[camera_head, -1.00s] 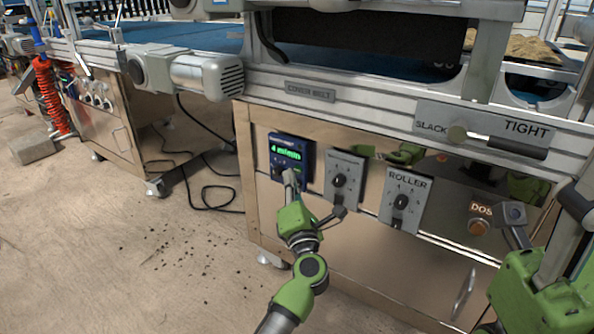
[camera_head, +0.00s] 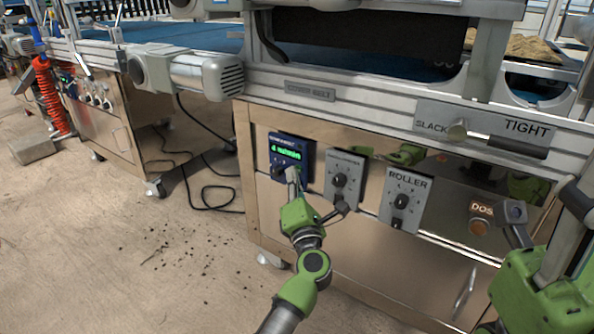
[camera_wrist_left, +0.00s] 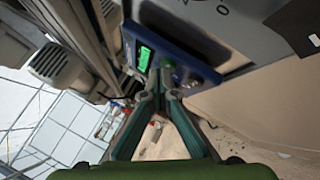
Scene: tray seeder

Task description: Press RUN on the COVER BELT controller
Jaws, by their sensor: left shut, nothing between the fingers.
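The COVER BELT controller (camera_head: 307,155) is a small blue box with a lit green display, on the metal cabinet front below the COVER BELT label (camera_head: 310,91). My left gripper (camera_head: 291,171) is shut and empty, with its tips at the lower right part of the controller and hiding some of it. In the left wrist view the controller (camera_wrist_left: 190,62) shows its display and a green button (camera_wrist_left: 168,62). The shut fingertips (camera_wrist_left: 162,75) are right by that button; I cannot tell whether they touch it. My right gripper (camera_head: 514,215) is at the right, near the DOSE label.
A grey dial panel (camera_head: 354,166) and the ROLLER dial panel (camera_head: 417,188) are just right of the controller. A SLACK/TIGHT slider (camera_head: 457,131) is on the rail above. A motor (camera_head: 205,76) sticks out at upper left. The floor in front is clear apart from crumbs and a cable.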

